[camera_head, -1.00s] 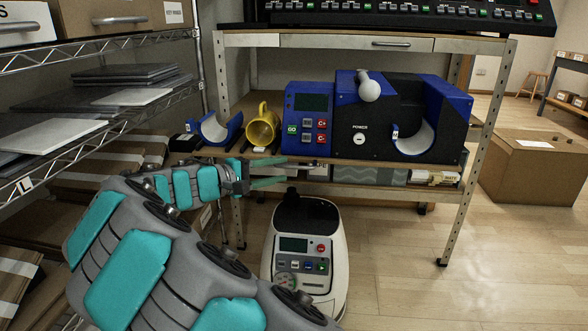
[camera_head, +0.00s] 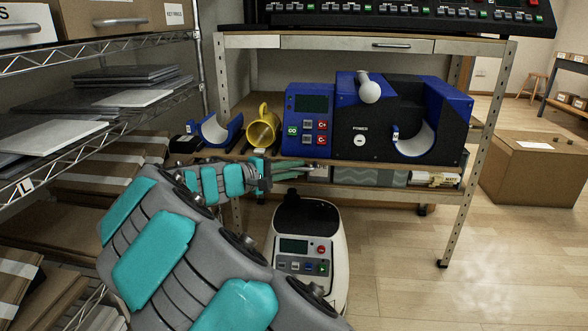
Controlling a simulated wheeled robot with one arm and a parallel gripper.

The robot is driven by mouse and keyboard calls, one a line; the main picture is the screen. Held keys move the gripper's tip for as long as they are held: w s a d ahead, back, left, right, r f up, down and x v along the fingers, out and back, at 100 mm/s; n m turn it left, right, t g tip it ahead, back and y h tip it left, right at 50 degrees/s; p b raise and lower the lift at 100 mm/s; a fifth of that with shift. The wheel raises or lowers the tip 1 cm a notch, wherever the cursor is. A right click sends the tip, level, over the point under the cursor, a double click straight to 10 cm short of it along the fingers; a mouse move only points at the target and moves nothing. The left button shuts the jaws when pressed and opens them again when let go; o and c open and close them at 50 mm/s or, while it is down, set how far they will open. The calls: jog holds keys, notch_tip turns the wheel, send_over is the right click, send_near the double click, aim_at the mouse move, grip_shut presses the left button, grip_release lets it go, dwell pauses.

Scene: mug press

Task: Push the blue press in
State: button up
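The blue press stands on the middle shelf of the metal rack. Its blue control box (camera_head: 308,103) has a dark screen and several buttons. To the right is its black and blue body (camera_head: 356,122) with a white-knobbed lever (camera_head: 369,90) and a white-lined curved cradle (camera_head: 418,137).
A black panel with many buttons (camera_head: 400,15) sits on the rack's top. A white and black machine (camera_head: 307,252) stands on the floor below my gripper. Wire shelves with boxes and flat stacks fill the left.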

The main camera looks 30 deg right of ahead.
grip_shut()
dwell(0.8)
